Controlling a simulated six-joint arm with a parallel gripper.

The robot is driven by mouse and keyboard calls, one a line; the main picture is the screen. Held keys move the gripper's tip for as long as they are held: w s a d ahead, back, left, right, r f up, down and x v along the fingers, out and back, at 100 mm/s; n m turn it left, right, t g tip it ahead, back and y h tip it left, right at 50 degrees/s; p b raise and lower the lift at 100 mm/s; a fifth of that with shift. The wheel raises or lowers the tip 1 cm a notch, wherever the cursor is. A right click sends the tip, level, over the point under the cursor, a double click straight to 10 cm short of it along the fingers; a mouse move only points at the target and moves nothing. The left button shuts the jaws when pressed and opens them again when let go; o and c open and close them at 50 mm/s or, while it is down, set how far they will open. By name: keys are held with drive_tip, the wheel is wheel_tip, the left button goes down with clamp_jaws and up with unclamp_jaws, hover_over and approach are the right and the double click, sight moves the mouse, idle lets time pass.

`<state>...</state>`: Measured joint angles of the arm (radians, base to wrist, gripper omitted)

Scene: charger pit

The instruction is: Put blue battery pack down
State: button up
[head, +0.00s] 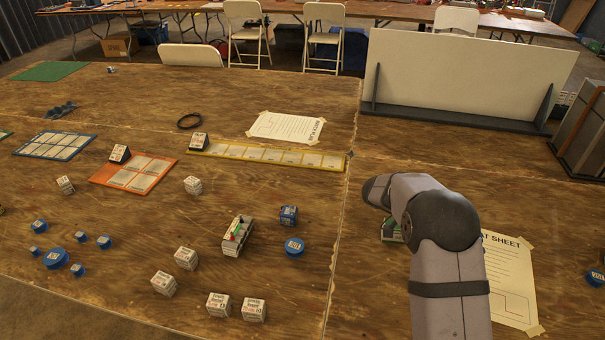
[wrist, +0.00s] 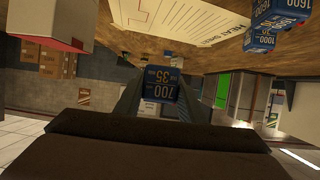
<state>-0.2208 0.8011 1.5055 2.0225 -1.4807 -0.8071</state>
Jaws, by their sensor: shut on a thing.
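My gripper (wrist: 160,92) is shut on a blue battery pack (wrist: 161,80) marked 700 and 35, which sits between the two dark fingers in the wrist view. The table surface fills the top of that view, with the pack's upper part seen in front of its edge; I cannot tell whether the pack touches it. In the head view my arm covers the gripper and the held pack. Two blue packs (wrist: 261,37) show at the top right of the wrist view.
A taped sheet (head: 508,280) lies right of my arm, and a green item (head: 391,231) is partly hidden by it. A white panel (head: 465,75) stands behind. Bare wood lies around (head: 375,290).

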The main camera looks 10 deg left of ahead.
drive_tip(key=w+a+r+n+t+y+p, duration=0.25)
drive_tip(key=w+a+r+n+t, duration=0.2)
drive_tip(key=a+r, duration=0.25)
drive_tip(key=w+a+r+n+t+y+p, duration=0.1)
drive_tip(key=w+a+r+n+t+p, duration=0.35)
drive_tip(key=a+r, duration=0.2)
drive_tip(key=w+a+n+t+y, duration=0.3)
drive_tip(key=a+n+t+y, duration=0.2)
drive_tip(key=a+n+y, duration=0.65)
drive_tip(key=s+a+f+n+g+y, duration=0.2)
drive_tip(key=s+a+f+n+y, duration=0.1)
drive_tip(key=a, duration=0.6)
drive_tip(key=s+a+f+n+g+y, duration=0.1)
drive_tip(key=s+a+f+n+y, duration=0.2)
drive_tip(key=a, duration=0.6)
drive_tip(key=s+a+f+n+g+y, duration=0.2)
drive_tip(key=s+a+f+g, duration=0.1)
drive_tip(key=s, duration=0.4)
drive_tip(key=s+a+f+n+g+y, duration=0.2)
drive_tip(key=s+a+f+n+y, duration=0.1)
drive_tip(key=s+f, duration=0.3)
drive_tip(key=shift+s+a+g, duration=0.4)
drive_tip(key=shift+s+a, duration=0.05)
drive_tip(key=shift+s, duration=0.5)
